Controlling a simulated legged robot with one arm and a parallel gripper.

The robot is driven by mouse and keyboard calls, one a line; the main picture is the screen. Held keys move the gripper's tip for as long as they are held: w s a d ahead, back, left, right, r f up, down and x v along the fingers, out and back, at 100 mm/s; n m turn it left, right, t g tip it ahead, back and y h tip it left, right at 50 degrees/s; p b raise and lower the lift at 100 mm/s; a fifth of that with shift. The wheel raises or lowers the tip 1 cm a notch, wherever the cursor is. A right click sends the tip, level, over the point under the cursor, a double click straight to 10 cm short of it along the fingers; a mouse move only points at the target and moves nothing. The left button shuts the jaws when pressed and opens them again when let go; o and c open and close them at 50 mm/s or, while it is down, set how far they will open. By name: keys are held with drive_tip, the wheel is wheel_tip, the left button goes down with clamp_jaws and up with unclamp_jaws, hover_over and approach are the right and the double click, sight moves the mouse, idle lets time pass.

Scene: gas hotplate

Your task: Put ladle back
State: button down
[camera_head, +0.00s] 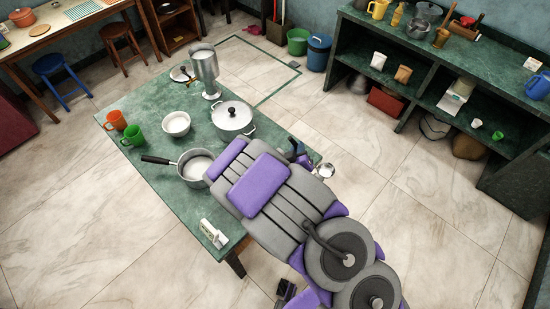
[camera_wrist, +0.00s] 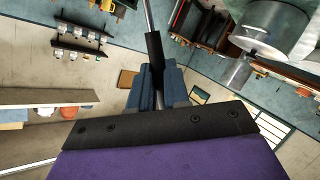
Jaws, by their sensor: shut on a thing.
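My gripper (camera_wrist: 158,92) is shut on the black handle of the ladle (camera_wrist: 154,48). In the wrist view, the handle stands up between the blue jaws, and its thin metal shaft runs out of the top of the picture. The place where the ladle belongs cannot be told from these frames.
The green table (camera_head: 150,175) holds a lidded pot (camera_head: 232,120), a saucepan (camera_head: 194,168), a white bowl (camera_head: 176,123), mugs and a tall metal vessel (camera_head: 204,65). A dark shelf unit (camera_head: 385,50) stands at the right. Floor between is clear. A wall rack (camera_wrist: 75,55) shows upper left.

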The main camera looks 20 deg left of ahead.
drive_tip(key=s+f+n+y+p, duration=0.1)
drive_tip(key=s+f+y, duration=0.1)
drive_tip(key=s, duration=0.3)
drive_tip(key=w+a+f+b, duration=0.2)
drive_tip(key=w+a+b, duration=0.2)
drive_tip(key=a+b, duration=0.2)
drive_tip(key=w+a+f+b, duration=0.3)
drive_tip(key=a+b, duration=0.3)
drive_tip(key=a, duration=0.2)
drive_tip(key=shift+x, duration=0.95)
drive_tip(key=c, duration=1.5)
unclamp_jaws()
drive_tip(key=shift+f, duration=0.1)
drive_tip(key=o, duration=0.3)
drive_tip(key=shift+d, duration=0.15)
drive_tip(key=shift+o, duration=0.5)
drive_tip(key=shift+d, duration=0.3)
